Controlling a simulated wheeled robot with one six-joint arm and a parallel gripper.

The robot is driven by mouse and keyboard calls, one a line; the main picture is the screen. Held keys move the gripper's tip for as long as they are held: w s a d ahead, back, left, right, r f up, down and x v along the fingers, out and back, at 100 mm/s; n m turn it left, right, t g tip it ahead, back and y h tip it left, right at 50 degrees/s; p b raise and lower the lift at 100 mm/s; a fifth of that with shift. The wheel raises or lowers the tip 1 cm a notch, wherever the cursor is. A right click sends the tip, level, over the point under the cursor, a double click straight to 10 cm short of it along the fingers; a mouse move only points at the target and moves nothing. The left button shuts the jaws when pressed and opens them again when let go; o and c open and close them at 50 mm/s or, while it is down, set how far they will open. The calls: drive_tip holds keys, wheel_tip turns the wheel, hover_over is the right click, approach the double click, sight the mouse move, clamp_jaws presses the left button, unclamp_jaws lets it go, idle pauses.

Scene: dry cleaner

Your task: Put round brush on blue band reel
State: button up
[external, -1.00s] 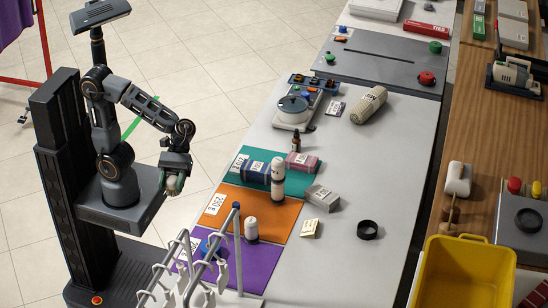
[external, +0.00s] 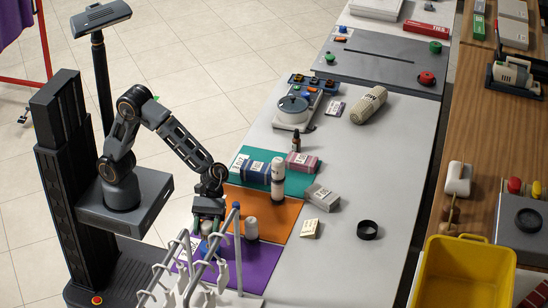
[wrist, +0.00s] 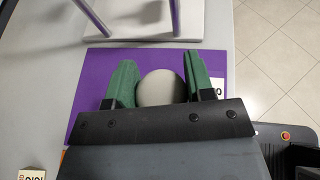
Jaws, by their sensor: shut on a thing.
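My gripper (external: 208,216) is shut on the round brush, over the purple mat (external: 256,256). In the wrist view the brush (wrist: 160,88) shows as a pale, rounded top between my green fingers (wrist: 158,80). In the external view the brush (external: 207,228) is partly hidden by my fingers. A bit of the blue band reel (external: 204,246) shows just below it on the purple mat, behind the rack's posts. In the wrist view the reel is hidden. I cannot tell whether brush and reel touch.
A white rack with pegs (external: 184,268) stands close in front of the purple mat. A black ring (external: 367,230) lies farther right.

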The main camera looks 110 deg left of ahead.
drive_tip(key=shift+w+f, duration=0.15)
drive_tip(key=shift+f, duration=0.1)
drive_tip(key=shift+d+f, duration=0.1)
drive_tip(key=shift+f, duration=1.45)
drive_tip(key=shift+f+b, duration=0.1)
drive_tip(key=shift+b, duration=0.25)
drive_tip(key=shift+f, duration=0.15)
drive_tip(key=o, duration=0.9)
drive_tip(key=shift+o, duration=0.2)
